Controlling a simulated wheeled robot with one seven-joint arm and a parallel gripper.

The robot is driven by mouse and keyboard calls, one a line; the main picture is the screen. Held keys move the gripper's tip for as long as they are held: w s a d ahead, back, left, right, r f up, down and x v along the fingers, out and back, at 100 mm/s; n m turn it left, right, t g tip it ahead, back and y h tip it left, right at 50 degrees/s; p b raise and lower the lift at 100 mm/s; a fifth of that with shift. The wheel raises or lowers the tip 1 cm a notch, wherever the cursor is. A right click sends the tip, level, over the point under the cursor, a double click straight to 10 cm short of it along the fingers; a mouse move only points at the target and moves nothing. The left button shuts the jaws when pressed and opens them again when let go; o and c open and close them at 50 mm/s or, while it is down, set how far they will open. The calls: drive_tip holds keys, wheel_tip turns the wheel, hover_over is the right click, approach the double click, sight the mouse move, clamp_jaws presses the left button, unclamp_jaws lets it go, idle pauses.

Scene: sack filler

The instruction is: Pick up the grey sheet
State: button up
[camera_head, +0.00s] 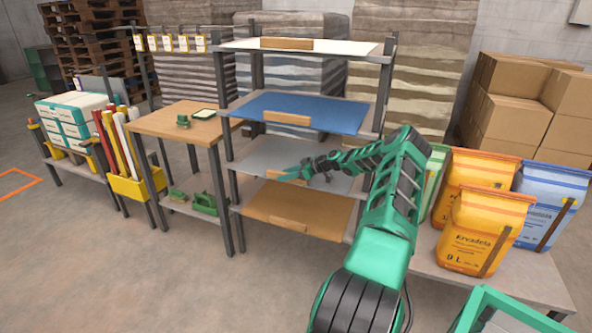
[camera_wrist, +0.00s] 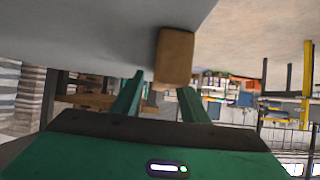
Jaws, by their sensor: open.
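The grey sheet (camera_head: 255,154) lies on the third shelf of the rack, below a blue sheet and above a brown one. A small wooden block (camera_wrist: 174,55) is on the sheet's edge. In the head view, my gripper (camera_head: 288,174) is at the sheet's front edge, beside the block, partly covering it. The grey sheet also fills the upper left of the wrist view (camera_wrist: 90,35). There my gripper's green fingers (camera_wrist: 160,84) are apart and empty, with the block just past the tips, nearer the right finger. I cannot tell whether they touch it.
The blue sheet (camera_head: 300,108) above and the brown sheet (camera_head: 300,207) below leave limited height around the shelf. A wooden table (camera_head: 180,122) stands at left. Orange bags (camera_head: 480,232) and a blue bag (camera_head: 548,205) stand on a low bench at right. The front floor is clear.

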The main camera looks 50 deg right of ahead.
clamp_jaws()
drive_tip(key=shift+r, duration=0.1)
idle(1.3)
